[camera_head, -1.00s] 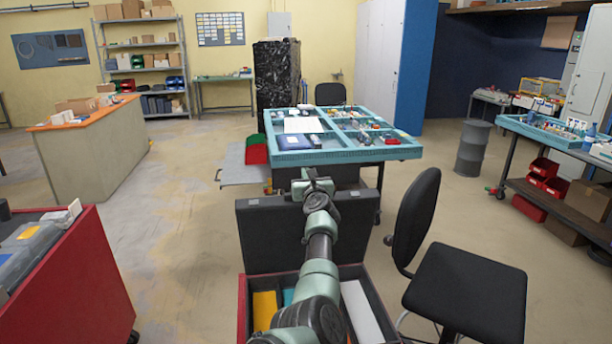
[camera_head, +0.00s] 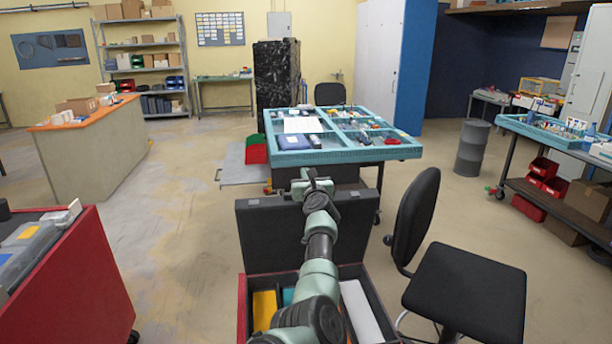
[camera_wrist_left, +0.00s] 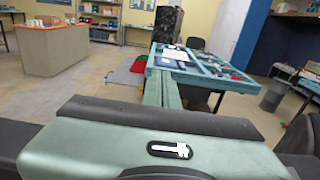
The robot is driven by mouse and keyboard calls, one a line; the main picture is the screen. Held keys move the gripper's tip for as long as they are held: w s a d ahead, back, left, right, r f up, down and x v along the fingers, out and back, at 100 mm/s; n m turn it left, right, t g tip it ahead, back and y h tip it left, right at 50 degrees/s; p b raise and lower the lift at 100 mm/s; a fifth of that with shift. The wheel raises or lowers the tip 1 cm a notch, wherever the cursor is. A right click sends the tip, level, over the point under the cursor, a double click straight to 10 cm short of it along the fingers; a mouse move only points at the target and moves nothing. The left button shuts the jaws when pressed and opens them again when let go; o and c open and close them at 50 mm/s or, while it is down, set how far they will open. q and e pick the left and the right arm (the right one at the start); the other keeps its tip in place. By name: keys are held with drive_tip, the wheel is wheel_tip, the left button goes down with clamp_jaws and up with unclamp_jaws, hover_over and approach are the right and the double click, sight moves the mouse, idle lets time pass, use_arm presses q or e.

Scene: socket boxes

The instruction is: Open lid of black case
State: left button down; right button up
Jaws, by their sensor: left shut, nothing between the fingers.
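The black case (camera_head: 258,243) sits in front of me on a red-sided cart, with its lid (camera_head: 261,225) raised and standing about upright at the far side. Yellow, teal and white items show inside its open lower part. My left arm reaches over the case and hides the middle of it and part of the lid. My left gripper (camera_head: 309,175) is shut and empty at the lid's top edge; I cannot tell whether it touches the lid. The shut fingers also show in the left wrist view (camera_wrist_left: 160,76). My right gripper is out of view.
A teal divided table (camera_head: 350,155) with small parts stands beyond the lid. A black chair (camera_head: 465,290) is close on the right. A red cart (camera_head: 80,285) with grey cases stands on the left. Open floor (camera_head: 180,215) lies between that cart and the case.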

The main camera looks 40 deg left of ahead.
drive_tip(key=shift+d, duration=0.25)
